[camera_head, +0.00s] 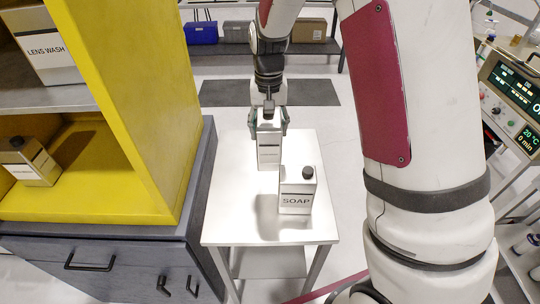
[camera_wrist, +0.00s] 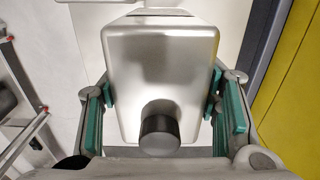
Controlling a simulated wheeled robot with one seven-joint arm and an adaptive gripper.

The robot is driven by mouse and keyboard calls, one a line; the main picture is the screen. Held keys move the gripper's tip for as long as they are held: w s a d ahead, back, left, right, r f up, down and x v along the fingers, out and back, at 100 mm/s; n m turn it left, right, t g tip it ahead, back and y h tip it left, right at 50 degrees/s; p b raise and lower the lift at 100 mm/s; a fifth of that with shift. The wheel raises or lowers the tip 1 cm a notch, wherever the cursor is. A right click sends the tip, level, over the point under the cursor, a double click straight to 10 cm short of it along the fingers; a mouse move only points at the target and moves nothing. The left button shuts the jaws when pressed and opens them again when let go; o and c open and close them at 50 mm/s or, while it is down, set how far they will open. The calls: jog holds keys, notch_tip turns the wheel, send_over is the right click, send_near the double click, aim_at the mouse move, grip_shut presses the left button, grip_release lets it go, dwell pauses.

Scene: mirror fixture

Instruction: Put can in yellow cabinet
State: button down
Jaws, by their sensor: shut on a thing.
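A silver rectangular can (camera_head: 269,150) with a label stands on or just above the white table (camera_head: 225,222); I cannot tell which. My gripper (camera_head: 268,128) comes down over its top and is shut on its sides. In the wrist view the can's top (camera_wrist: 160,75) with a dark cap (camera_wrist: 160,128) sits between the green finger pads of the gripper (camera_wrist: 160,105). A second can marked SOAP (camera_head: 297,193) stands nearer on the table, in front of the held one. The yellow cabinet (camera_head: 142,100) is open at the left, with a can (camera_head: 30,162) on its lower shelf.
A LENS WASH container (camera_head: 48,48) stands on the cabinet's upper grey shelf (camera_head: 60,98). Grey drawers (camera_head: 100,262) lie under the cabinet, close to the table's left edge. The lower shelf has bare room right of its can. An instrument panel (camera_head: 515,95) stands at the right.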

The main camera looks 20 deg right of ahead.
aim_at(269, 155)
jog(key=shift+f+p, duration=0.5)
jog(key=shift+f, duration=4.9)
jog(key=c, duration=0.6)
grip_release()
